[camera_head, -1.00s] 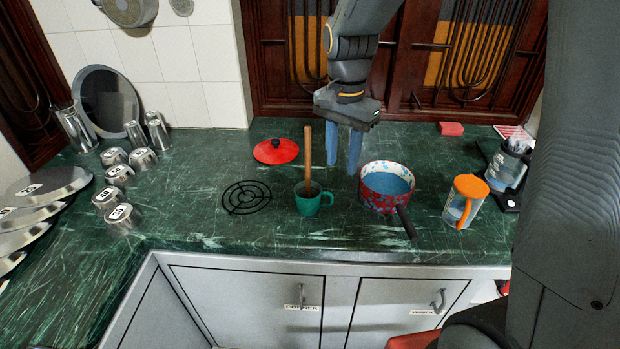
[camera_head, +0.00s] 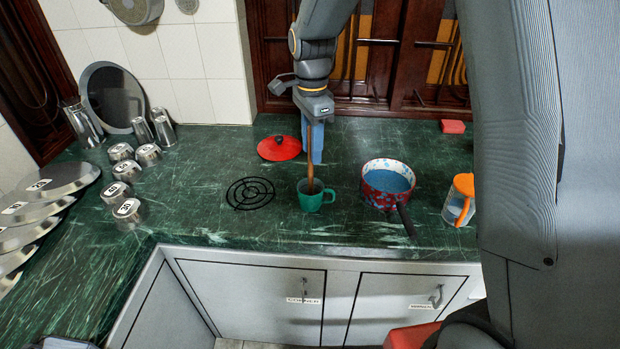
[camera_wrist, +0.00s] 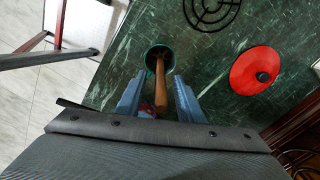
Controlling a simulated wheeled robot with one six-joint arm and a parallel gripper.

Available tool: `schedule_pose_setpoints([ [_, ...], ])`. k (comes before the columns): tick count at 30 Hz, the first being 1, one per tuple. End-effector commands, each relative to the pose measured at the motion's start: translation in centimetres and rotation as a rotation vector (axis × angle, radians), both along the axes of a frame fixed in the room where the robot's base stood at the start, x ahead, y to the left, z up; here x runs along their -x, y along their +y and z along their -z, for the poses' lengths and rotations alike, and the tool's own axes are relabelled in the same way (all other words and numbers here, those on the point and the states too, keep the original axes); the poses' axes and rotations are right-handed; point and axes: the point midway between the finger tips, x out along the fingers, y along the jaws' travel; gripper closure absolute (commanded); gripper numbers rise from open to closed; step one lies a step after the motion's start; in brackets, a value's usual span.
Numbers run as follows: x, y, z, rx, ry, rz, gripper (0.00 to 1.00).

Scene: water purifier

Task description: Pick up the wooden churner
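The wooden churner (camera_head: 309,163) stands upright in a green mug (camera_head: 315,200) on the dark green marble counter. My gripper (camera_head: 312,150) is over the mug, fingers pointing down, at the upper part of the churner. In the wrist view the churner (camera_wrist: 160,84) rises from the mug (camera_wrist: 158,54) and its top end lies between the two blue fingers of my gripper (camera_wrist: 158,98). The fingers are apart, with a gap visible on both sides of the handle. In the head view one finger partly overlaps the handle's upper end.
A red patterned pot (camera_head: 387,184) with a dark handle stands right of the mug, near an orange-lidded jug (camera_head: 459,200). A red lid (camera_head: 279,148) lies behind and a black wire trivet (camera_head: 250,193) lies left. Steel cups (camera_head: 126,170) stand further left.

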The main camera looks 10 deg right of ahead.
Motion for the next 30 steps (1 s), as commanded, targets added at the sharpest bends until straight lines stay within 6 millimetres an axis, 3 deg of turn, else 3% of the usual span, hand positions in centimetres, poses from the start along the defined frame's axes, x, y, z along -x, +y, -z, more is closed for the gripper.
schedule_pose_setpoints([
  [9,0.1,0.3,3.5,0.001,0.002,0.000,0.66],
  [17,0.1,0.3,3.7,0.000,0.000,0.000,0.66],
  [23,0.1,0.3,3.7,0.000,0.000,0.000,0.98],
  [30,0.1,0.3,3.7,0.000,0.000,0.000,1.00],
])
